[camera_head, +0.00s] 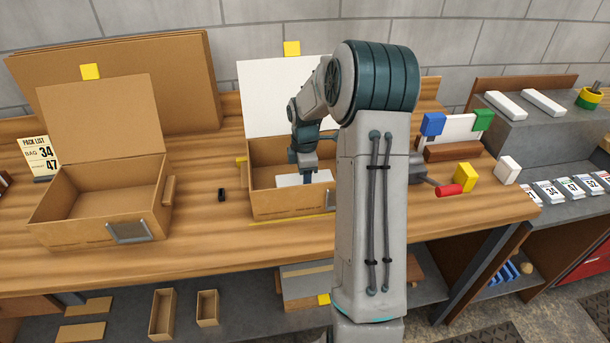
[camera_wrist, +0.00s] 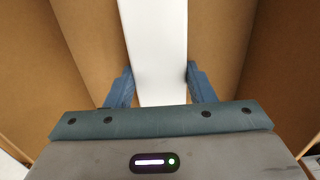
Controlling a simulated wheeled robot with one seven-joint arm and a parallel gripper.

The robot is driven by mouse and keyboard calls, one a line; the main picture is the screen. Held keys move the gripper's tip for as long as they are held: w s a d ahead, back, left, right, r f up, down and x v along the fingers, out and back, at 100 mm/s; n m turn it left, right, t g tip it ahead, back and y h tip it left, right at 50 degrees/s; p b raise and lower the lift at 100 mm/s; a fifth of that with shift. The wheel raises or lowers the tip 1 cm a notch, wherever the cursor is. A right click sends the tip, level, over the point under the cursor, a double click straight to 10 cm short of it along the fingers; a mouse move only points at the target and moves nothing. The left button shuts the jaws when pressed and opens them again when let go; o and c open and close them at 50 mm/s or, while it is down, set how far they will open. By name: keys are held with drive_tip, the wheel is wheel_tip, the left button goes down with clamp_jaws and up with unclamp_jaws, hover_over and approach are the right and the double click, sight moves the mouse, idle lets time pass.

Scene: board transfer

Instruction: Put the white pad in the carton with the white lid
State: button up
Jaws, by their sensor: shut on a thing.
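The carton with the white lid (camera_head: 276,88) stands open near the middle of the wooden table, its brown box body (camera_head: 272,206) below the raised lid. My gripper (camera_head: 308,180) reaches down inside this carton. In the wrist view my gripper (camera_wrist: 160,85) has its two blue fingers shut on the white pad (camera_wrist: 158,40), one on each long side. In the head view the white pad (camera_head: 289,180) shows as a flat white piece within the carton walls. My arm hides the carton's right part. Whether the pad touches the carton floor cannot be told.
An open carton with a brown lid (camera_head: 103,118) stands at the left beside a pack list card (camera_head: 39,155). A small black object (camera_head: 222,195) lies between the cartons. Coloured blocks, a red-handled tool (camera_head: 448,190) and a white block (camera_head: 507,170) are at the right.

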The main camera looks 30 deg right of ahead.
drive_tip(key=shift+f, duration=0.15)
drive_tip(key=o, duration=1)
drive_tip(key=shift+c, duration=0.2)
wheel_tip(320, 180, up, 11)
drive_tip(key=s+a+r+m+t, duration=0.1)
drive_tip(key=s+a+r+m, duration=0.5)
drive_tip(key=s+a, duration=0.45)
drive_tip(key=s+a+f+m+t, duration=0.1)
drive_tip(key=s+a+m, duration=0.1)
drive_tip(key=s+m, duration=0.2)
drive_tip(key=s+a+f+m+t, duration=0.1)
drive_tip(key=s+a+m, duration=0.2)
drive_tip(key=s, duration=0.8)
drive_tip(key=shift+a+f+m, duration=0.15)
drive_tip(key=shift+f+m, duration=0.25)
drive_tip(key=shift+m, duration=0.5)
